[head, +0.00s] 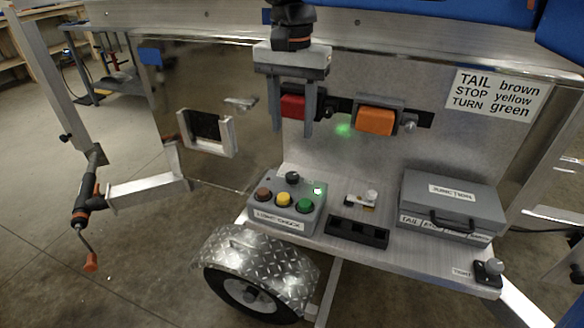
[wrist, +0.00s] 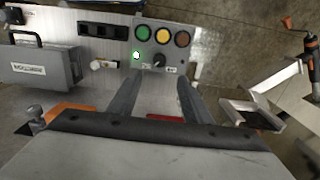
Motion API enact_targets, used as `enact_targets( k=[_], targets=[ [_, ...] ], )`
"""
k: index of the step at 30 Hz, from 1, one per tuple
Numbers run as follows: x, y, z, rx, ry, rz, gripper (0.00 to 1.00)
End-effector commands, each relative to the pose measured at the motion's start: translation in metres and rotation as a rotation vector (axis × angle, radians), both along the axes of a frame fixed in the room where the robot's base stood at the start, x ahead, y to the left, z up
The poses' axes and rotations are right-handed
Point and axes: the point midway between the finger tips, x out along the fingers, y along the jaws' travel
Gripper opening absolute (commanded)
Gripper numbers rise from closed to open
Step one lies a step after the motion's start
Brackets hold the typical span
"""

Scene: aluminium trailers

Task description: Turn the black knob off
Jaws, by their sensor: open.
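The black knob (head: 292,178) stands on top of the grey light check box (head: 262,222), behind its brown, yellow and green buttons. In the wrist view the knob (wrist: 159,60) lies beyond and between my fingertips, with a pale pointer mark on it. A small green lamp (head: 318,190) beside the knob is lit. My gripper (head: 292,132) is open and empty, pointing down above the box and apart from the knob. Its two fingers also show in the wrist view (wrist: 159,84).
A red lamp (head: 293,106) and an orange lamp (head: 376,121) are on the panel behind my gripper. A black tray (head: 358,232) and a grey junction case (head: 451,201) stand right of the box. A diamond-plate fender (head: 262,256) is below. Open air lies above the box.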

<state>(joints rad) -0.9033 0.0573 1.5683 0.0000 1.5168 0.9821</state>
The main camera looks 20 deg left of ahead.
Motion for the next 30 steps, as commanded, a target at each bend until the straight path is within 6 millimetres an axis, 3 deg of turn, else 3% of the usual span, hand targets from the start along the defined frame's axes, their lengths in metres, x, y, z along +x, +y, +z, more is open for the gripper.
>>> enact_targets(
  k=[18, 24, 30],
  targets=[
    [0.0, 0.0, -0.105, -0.001, 0.0, 0.0, 0.45],
    [0.0, 0.0, -0.121, 0.0, 0.0, 0.0, 0.45],
    [0.0, 0.0, -0.125, 0.001, 0.0, 0.0, 0.45]
  ],
)
